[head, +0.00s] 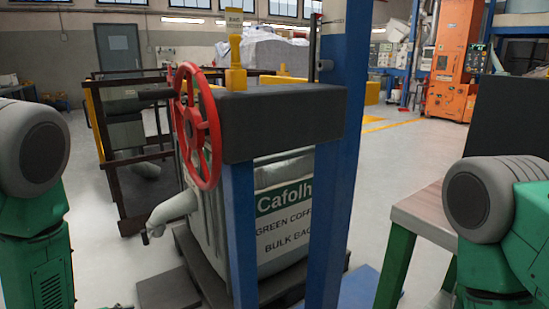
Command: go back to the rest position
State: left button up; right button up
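Neither of my grippers shows in the head view. A grey and green part of my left arm stands at the left edge, and a similar part of my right arm stands at the right edge. Both hands are out of the picture, so what they hold cannot be seen. A red handwheel (204,128) is mounted at the left end of a dark block (284,121) on blue posts. Neither visible arm part appears to touch the wheel.
A white bulk bag (287,225) stands on a dark pallet behind the blue post (339,190). A wood-topped table (428,214) with green legs is at the right. Dark railings (118,165) stand at the left. Open floor (385,165) lies between post and table.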

pick_arm(q)
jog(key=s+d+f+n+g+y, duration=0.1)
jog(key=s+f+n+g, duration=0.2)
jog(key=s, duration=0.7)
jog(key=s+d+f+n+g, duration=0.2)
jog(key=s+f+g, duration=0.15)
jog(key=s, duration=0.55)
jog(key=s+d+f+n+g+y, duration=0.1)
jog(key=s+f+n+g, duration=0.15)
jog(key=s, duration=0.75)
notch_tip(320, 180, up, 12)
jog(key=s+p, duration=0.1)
jog(key=p, duration=1.1)
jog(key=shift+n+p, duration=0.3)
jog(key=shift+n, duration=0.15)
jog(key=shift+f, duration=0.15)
